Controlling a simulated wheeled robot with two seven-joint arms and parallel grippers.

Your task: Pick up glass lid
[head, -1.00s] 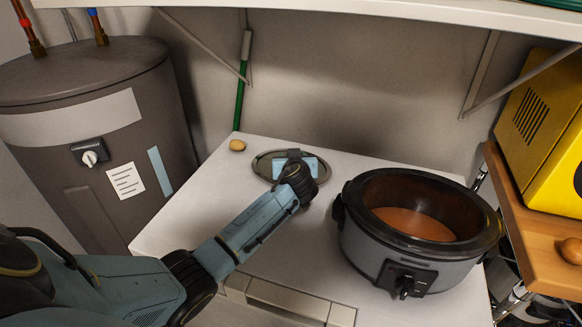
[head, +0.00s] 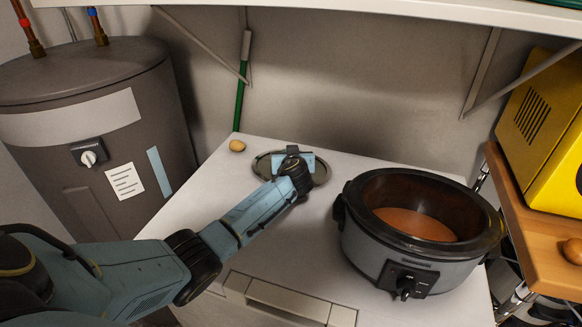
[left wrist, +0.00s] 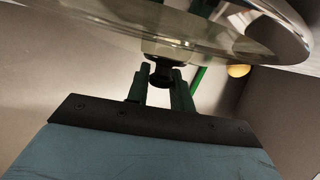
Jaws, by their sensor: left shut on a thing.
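The glass lid (head: 262,167) is a round, clear disc with a metal rim at the back of the white washer top. In the left wrist view the lid (left wrist: 225,45) fills the upper part, with its dark knob (left wrist: 160,76) between my fingers. My left gripper (left wrist: 162,88) is shut on that knob. In the head view my left gripper (head: 293,160) covers the middle of the lid, hiding the knob and fingertips. I cannot tell if the lid is clear of the surface. My right gripper is not in view.
A slow cooker (head: 365,250) with orange-brown contents stands open to the right of the lid. A small yellowish object (head: 237,146) lies near the back left edge. A water heater (head: 90,110) stands left; a shelf (head: 330,14) hangs above. The front left washer top is clear.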

